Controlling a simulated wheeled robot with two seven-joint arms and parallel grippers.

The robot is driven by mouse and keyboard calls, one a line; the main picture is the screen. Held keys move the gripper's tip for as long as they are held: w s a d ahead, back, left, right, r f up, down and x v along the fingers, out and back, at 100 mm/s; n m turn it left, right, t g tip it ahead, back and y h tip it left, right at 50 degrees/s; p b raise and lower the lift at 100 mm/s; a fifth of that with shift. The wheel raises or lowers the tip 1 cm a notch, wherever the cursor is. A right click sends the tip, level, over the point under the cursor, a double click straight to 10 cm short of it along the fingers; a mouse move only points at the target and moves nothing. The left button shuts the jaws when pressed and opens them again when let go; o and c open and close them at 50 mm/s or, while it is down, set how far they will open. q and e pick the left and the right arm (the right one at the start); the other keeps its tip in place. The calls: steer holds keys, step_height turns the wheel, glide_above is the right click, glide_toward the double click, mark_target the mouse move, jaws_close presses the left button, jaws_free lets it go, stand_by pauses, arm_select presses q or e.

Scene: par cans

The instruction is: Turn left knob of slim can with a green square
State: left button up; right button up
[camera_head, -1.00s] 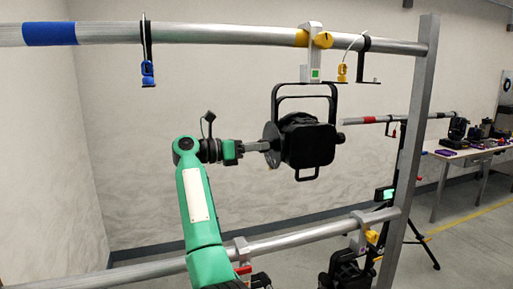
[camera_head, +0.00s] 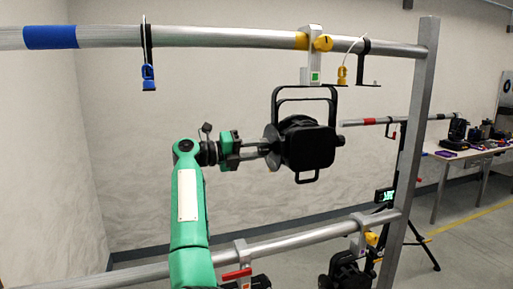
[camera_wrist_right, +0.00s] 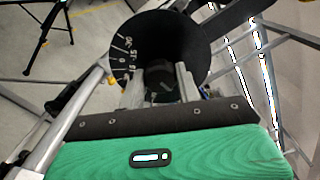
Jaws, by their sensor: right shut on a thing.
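The slim black can (camera_head: 309,148) hangs in its yoke from a clamp on the top bar. The clamp bears a green square (camera_head: 315,77). A round dial plate is on the can's left side. My right gripper (camera_head: 268,150) reaches it from the left, fingers pointing right. In the right wrist view, the dark dial plate (camera_wrist_right: 185,35) carries white angle marks. The left knob (camera_wrist_right: 158,80) sits in front of it, between the fingers of my right gripper (camera_wrist_right: 163,88), which are shut on it. The fingers partly hide the knob. My left gripper is not in view.
The top bar (camera_head: 210,36) carries a blue clip (camera_head: 148,74) and a yellow clip (camera_head: 342,73). A grey upright post (camera_head: 411,150) stands right. A table (camera_head: 470,152) is farther back.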

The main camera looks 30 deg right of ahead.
steer(key=n+p, duration=0.1)
steer(key=n, duration=0.3)
steer(key=shift+r+n+p, duration=0.1)
steer(key=shift+n+p, duration=0.3)
stand_by(0.4)
steer(key=o, duration=1)
steer(key=b+v, duration=0.4)
steer(key=v, duration=1)
steer(key=shift+d+f+n, duration=0.1)
steer(key=shift+f+n, duration=0.15)
steer(key=shift+n, duration=0.05)
